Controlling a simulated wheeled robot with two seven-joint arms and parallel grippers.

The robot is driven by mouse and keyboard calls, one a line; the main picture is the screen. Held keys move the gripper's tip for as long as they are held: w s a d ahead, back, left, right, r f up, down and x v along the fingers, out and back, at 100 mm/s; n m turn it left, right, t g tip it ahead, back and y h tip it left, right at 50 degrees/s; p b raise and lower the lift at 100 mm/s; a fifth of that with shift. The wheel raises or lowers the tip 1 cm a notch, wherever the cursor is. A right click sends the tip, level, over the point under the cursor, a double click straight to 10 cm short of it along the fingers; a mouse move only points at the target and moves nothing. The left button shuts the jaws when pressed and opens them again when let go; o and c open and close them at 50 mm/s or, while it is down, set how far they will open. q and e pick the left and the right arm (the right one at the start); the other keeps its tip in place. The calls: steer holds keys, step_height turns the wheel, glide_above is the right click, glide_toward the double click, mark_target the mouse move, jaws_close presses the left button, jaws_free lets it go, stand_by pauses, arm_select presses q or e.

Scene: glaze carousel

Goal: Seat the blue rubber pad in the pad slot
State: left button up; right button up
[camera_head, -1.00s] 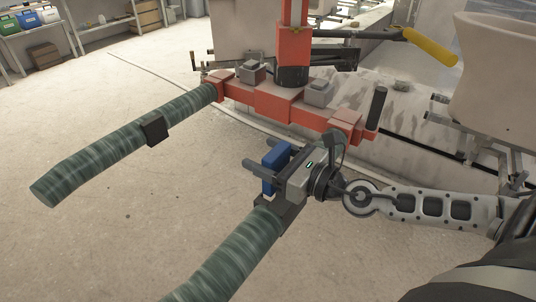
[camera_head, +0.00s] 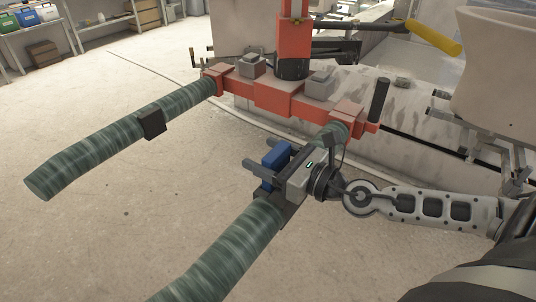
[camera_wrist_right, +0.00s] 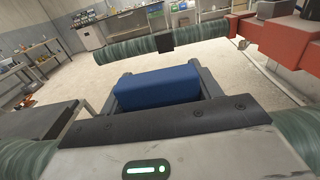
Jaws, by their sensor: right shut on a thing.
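The blue rubber pad (camera_head: 276,158) is held between the two dark fingers of my right gripper (camera_head: 259,175), which is shut on it. In the right wrist view the pad (camera_wrist_right: 157,88) lies crosswise between the fingers. The gripper is over the nearer green-wrapped arm (camera_head: 215,258) of the red frame. A dark block (camera_head: 152,124) sits on the farther green arm (camera_head: 100,152); I cannot tell whether it is the pad slot. Any slot on the nearer arm is hidden by my gripper. My left gripper is not in view.
The red frame (camera_head: 278,95) carries two grey blocks and a dark upright handle (camera_head: 379,100) at its right end. A yellow-handled lever (camera_head: 435,38) and a large pale vessel (camera_head: 500,70) stand at right. Floor at left is open.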

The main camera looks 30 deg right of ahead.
mark_target(281, 167)
arm_select(q)
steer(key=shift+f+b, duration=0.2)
steer(key=shift+b, duration=0.2)
arm_select(e)
steer(key=shift+f, duration=0.5)
steer(key=o, duration=1.2)
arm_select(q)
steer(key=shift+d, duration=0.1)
arm_select(e)
steer(key=shift+s+d+f, duration=0.2)
steer(key=shift+s+f, duration=0.1)
steer(key=shift+s, duration=0.1)
steer(key=b+v, duration=0.1)
steer(key=v, duration=0.3)
steer(key=shift+s+r, duration=0.15)
steer(key=shift+s, duration=0.1)
arm_select(q)
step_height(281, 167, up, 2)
steer(key=p, duration=0.7)
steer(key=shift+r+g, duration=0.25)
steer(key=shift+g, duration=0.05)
arm_select(e)
steer(key=v, duration=1)
steer(key=shift+s+d+r, duration=0.15)
steer(key=shift+s+r, duration=0.1)
